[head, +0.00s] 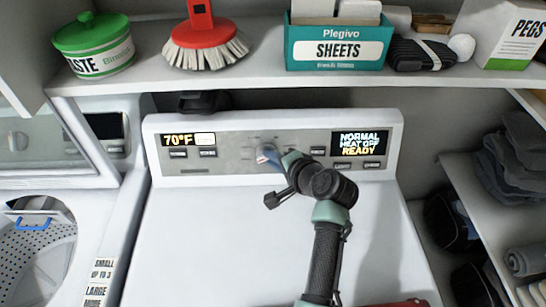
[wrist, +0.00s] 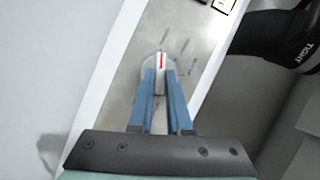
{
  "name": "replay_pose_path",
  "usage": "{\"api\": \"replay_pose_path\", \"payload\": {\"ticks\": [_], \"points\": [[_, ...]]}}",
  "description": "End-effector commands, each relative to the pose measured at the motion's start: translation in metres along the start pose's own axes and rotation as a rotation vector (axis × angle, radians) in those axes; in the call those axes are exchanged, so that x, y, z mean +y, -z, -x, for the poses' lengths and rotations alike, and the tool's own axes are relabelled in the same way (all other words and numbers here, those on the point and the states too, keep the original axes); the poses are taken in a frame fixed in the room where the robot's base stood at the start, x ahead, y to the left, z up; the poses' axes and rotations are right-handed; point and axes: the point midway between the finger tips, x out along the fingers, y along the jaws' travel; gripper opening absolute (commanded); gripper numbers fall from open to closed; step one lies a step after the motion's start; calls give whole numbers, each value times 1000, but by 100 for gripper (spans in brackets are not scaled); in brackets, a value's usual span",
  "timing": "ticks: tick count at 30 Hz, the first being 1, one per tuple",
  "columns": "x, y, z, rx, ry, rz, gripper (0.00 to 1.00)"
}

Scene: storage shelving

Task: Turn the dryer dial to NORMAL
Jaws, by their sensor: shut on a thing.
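The dryer dial (wrist: 161,66) is a round, pale knob with a red pointer line on the control panel. In the wrist view the two blue fingers of my gripper (wrist: 160,95) reach up to it and close around its raised grip. In the head view my gripper (head: 266,154) meets the panel at its middle and covers most of the dial. The right display (head: 360,143) on the dryer panel reads NORMAL, HEAT OFF, READY. The left display (head: 176,140) reads 70°F. The marks around the dial are too small to read.
A shelf (head: 265,82) runs above the panel with a green tub (head: 93,45), a red brush (head: 205,45), a teal SHEETS box (head: 338,45) and a PEGS box (head: 512,35). A black object (head: 203,101) lies behind the panel. The dryer top (head: 210,235) is clear.

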Motion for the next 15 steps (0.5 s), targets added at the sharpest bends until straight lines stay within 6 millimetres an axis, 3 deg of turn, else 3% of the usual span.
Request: {"api": "replay_pose_path", "payload": {"ticks": [15], "points": [[0, -1, 0, -2, -27, 49, 0]]}}
